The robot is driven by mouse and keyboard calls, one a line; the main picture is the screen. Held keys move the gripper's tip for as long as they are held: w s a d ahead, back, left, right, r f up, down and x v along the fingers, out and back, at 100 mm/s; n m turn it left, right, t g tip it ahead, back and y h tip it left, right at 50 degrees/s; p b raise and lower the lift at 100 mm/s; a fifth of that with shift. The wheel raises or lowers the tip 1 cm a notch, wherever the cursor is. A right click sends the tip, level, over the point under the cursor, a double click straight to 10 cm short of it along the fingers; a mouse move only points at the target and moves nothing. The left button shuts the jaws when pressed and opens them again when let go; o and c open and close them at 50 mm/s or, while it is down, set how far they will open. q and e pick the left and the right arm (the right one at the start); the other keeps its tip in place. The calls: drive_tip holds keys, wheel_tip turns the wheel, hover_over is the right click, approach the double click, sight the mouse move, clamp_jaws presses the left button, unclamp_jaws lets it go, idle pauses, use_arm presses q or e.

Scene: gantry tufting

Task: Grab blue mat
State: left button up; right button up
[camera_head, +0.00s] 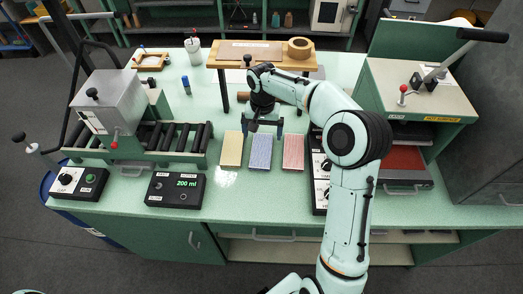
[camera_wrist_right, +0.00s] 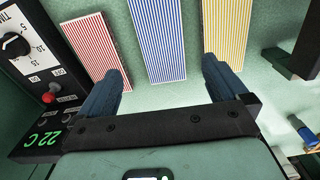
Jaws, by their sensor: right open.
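The blue striped mat (camera_head: 260,153) lies flat on the green table in the head view, between a yellow striped mat (camera_head: 232,149) and a red striped mat (camera_head: 293,152). My right gripper (camera_head: 262,130) is just behind the far end of the blue mat. In the right wrist view the blue mat (camera_wrist_right: 158,40) lies ahead, between the open fingers of my right gripper (camera_wrist_right: 165,88), and nothing is held. The red mat (camera_wrist_right: 93,45) is on the left there and the yellow mat (camera_wrist_right: 226,38) on the right. My left gripper is not in view.
A wooden stand with a tape roll (camera_head: 300,47) is behind. A roller machine (camera_head: 160,137) is at left.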

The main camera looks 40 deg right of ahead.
sight(261, 150)
wheel_tip(261, 150, down, 3)
drive_tip(key=shift+f, duration=0.15)
wheel_tip(261, 150, down, 5)
drive_tip(key=shift+w+a+f, duration=0.1)
drive_tip(key=shift+w, duration=0.05)
drive_tip(key=c, duration=1.1)
